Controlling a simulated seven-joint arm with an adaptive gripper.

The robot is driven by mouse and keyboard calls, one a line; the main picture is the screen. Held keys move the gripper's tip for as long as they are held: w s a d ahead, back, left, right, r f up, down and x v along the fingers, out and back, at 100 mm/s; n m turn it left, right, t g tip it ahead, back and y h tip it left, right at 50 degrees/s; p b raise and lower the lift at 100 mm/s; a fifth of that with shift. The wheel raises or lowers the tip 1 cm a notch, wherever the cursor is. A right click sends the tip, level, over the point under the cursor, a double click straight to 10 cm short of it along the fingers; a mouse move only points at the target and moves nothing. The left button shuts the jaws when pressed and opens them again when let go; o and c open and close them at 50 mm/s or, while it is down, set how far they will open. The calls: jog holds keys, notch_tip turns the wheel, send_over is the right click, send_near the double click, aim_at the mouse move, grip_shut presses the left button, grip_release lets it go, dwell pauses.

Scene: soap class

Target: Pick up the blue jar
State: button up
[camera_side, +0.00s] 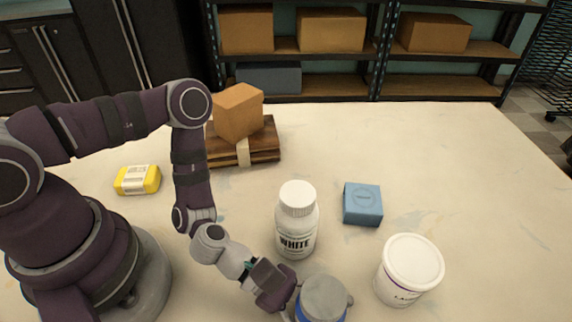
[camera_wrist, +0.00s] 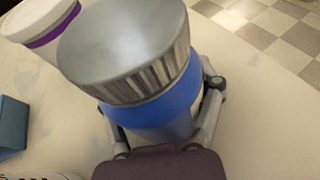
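The blue jar (camera_side: 322,301) has a grey ribbed lid and stands at the bottom edge of the side view, partly cut off. In the wrist view the blue jar (camera_wrist: 160,108) fills the middle and looks tilted, lid away from my gripper. My gripper (camera_side: 307,306) is low beside it, with its dark palm to the jar's left in the side view. In the wrist view my gripper (camera_wrist: 165,115) has one finger on each side of the jar's body. The left finger is mostly hidden behind the jar. I cannot tell whether the fingers press on it.
A white tub (camera_side: 408,270) stands close on the jar's right. A white bottle (camera_side: 297,222) stands behind the jar. A blue box (camera_side: 362,204) lies farther back. A yellow soap pack (camera_side: 138,180) and stacked wood with a cardboard box (camera_side: 238,112) are at left. The table's right side is clear.

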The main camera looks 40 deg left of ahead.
jog(key=c, duration=0.7)
